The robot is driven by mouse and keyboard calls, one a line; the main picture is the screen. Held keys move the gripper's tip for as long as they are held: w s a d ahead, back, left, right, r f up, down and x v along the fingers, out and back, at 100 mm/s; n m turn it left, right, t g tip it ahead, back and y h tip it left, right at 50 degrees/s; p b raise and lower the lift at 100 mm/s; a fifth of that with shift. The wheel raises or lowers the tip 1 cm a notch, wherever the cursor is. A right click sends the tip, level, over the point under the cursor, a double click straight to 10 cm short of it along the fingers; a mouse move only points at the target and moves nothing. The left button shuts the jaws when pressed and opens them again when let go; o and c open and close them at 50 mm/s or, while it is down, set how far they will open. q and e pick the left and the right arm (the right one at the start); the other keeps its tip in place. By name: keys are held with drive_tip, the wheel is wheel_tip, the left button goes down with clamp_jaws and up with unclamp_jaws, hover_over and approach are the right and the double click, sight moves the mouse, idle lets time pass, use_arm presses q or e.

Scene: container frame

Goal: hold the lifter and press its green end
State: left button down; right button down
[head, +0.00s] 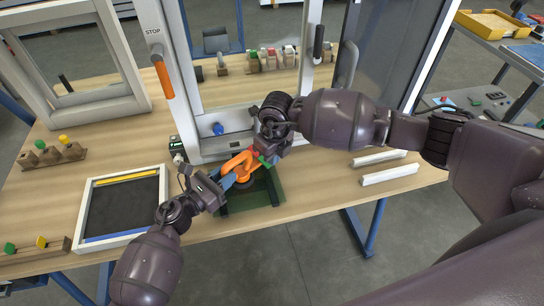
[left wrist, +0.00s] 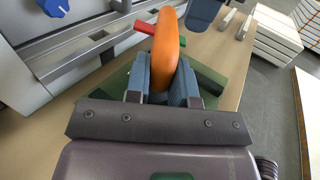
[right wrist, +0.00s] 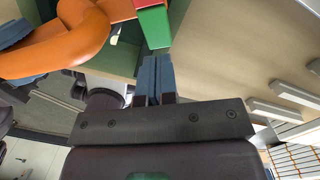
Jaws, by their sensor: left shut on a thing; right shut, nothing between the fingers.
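The orange lifter (head: 238,161) stands over a dark green base at the table's front edge. Its orange loop (left wrist: 165,50) rises between the blue fingers of my left gripper (left wrist: 163,80), which is shut on it; this gripper also shows in the head view (head: 229,180). The lifter's green end (right wrist: 153,25) and red end (left wrist: 120,40) stick out from the orange part. My right gripper (right wrist: 158,70) is shut and empty, its fingertips just by the green end; I cannot tell if they touch. In the head view the right wrist partly hides the green end (head: 265,162).
A grey frame with an orange handle (head: 165,80) and a blue knob (head: 217,128) stands right behind the lifter. A black-bottomed tray (head: 163,172) lies to the left. White bars (head: 390,173) lie to the right. Wooden blocks with coloured buttons (head: 50,153) stand further left.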

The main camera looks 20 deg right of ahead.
use_arm(q)
drive_tip(key=shift+a+f, duration=0.1)
drive_tip(key=shift+f, duration=0.05)
use_arm(e)
wheel_tip(320, 180, up, 14)
drive_tip(key=s+d, duration=0.1)
drive_tip(key=s, duration=0.1)
drive_tip(key=shift+s+d, duration=0.15)
drive_tip(key=shift+d, duration=0.05)
idle(0.4)
use_arm(q)
drive_tip(key=c, duration=0.9)
unclamp_jaws()
drive_tip(key=shift+w, duration=0.1)
use_arm(e)
drive_tip(key=shift+f, duration=0.1)
